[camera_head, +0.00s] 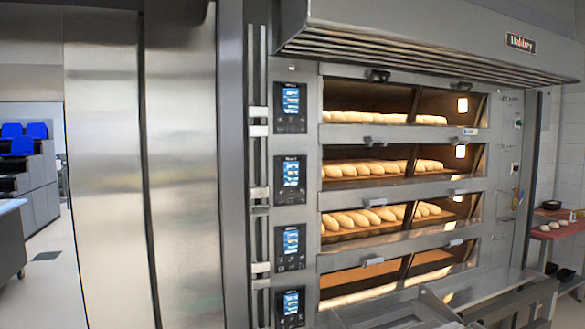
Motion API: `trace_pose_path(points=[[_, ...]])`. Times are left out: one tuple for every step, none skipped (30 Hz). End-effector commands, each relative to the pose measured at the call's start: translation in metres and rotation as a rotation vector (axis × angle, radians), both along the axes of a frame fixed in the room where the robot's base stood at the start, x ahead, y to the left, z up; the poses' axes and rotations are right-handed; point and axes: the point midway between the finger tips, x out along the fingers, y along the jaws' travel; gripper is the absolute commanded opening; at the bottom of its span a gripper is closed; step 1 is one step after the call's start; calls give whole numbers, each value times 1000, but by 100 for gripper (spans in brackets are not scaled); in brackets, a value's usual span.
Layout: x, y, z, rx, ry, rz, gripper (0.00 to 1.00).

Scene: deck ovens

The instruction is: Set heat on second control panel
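A column of several dark control panels with lit blue screens runs down the left side of the deck oven. The top control panel (291,108) is beside the top deck. The second control panel from the top (290,180) is beside the second deck, with its screen lit. Another control panel (290,247) is below it, and the lowest control panel (290,307) is near the bottom edge of the picture. The screen text is too small to read. My gripper is not in view.
The oven decks (368,170) hold rows of bread behind glass, with the hood (430,45) above. Grey metal parts (390,312) stand low in front of the oven. Steel cabinet doors (180,170) are at left. A red table (562,230) is at far right.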

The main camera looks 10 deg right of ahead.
Motion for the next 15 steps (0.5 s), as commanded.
trace_pose_path(points=[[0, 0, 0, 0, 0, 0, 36], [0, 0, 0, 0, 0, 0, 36], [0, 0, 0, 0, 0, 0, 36], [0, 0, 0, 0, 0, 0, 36], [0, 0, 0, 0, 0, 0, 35], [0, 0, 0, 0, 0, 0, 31], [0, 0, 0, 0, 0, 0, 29], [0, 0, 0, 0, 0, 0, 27], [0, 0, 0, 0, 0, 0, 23], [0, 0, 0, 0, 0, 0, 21], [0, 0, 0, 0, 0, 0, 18], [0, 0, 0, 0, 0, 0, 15], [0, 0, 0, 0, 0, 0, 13], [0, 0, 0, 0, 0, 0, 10], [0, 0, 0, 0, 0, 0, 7]])
